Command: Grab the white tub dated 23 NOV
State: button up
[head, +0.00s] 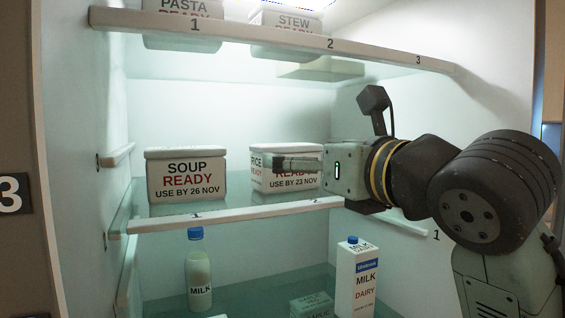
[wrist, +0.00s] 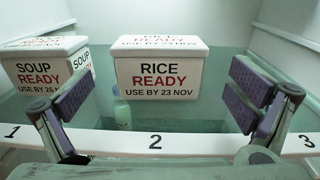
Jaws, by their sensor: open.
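The white tub dated 23 NOV (head: 272,182), labelled RICE READY, stands upright on the middle fridge shelf behind the number 2. In the wrist view the rice tub (wrist: 158,75) is whole and centred, a little beyond and between the fingers. My gripper (head: 262,163) reaches in from the right in the head view, its fingers hiding part of that tub's label. In the wrist view my gripper (wrist: 158,103) is open and empty, one purple-padded finger at each side. No contact with the tub shows.
A soup tub dated 26 NOV (head: 186,176) stands left of the rice tub, a small gap between them. The shelf's white front edge (head: 240,213) runs below. Above are a pasta tub (head: 183,26) and a stew tub (head: 290,33); below, a milk bottle (head: 198,270) and milk carton (head: 357,280).

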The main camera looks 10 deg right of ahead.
aim_at(286, 154)
jog(key=shift+f+p+x, duration=0.2)
jog(key=shift+p+x, duration=1)
jog(key=shift+x, duration=2.7)
jog(key=c, duration=1.2)
jog(key=shift+r, duration=0.1)
